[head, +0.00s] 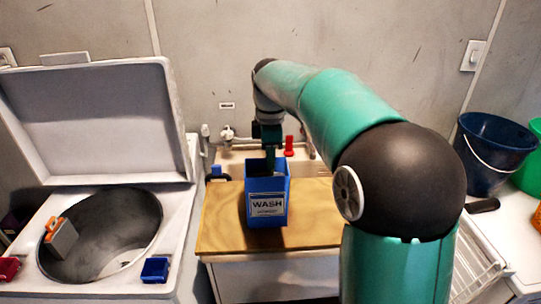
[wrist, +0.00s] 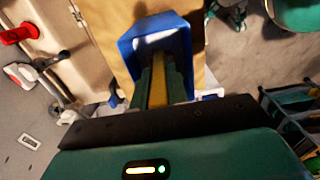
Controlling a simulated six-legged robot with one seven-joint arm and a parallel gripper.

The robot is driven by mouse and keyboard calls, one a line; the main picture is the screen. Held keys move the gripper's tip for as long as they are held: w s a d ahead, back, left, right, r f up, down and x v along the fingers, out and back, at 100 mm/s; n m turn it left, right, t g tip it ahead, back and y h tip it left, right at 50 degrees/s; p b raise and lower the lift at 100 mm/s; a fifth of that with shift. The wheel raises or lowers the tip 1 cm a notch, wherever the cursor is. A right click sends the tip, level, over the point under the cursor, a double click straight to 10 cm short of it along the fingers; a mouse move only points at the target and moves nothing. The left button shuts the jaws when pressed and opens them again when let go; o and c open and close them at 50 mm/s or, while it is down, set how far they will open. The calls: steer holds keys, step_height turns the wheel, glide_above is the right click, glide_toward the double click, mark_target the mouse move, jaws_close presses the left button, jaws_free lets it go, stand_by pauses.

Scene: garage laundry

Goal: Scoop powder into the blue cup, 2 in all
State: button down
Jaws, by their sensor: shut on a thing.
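A tall blue box labelled WASH (head: 267,200) stands upright on the wooden top. My gripper (head: 270,155) is over its open top, with the fingers pointing down into it. In the wrist view my gripper (wrist: 162,62) is shut on a narrow yellow piece (wrist: 156,88), seemingly a scoop handle, between the green fingers. Its lower end is hidden in the blue box (wrist: 150,30). Powder cannot be made out. A small blue cup (head: 155,270) stands on the front rim of the open washer, to the left of the box.
The top-loading washer (head: 185,240) has its lid raised. A grey block with an orange edge (head: 61,240) sits at its drum opening. A red cup (head: 8,268) is at far left. A sink (head: 230,158) is behind the wooden top (head: 225,225). A dark blue bucket (head: 490,150) stands right.

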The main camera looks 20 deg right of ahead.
steer(key=shift+f, duration=1.25)
stand_by(0.8)
steer(key=shift+r, duration=7.05)
steer(key=shift+s, duration=0.1)
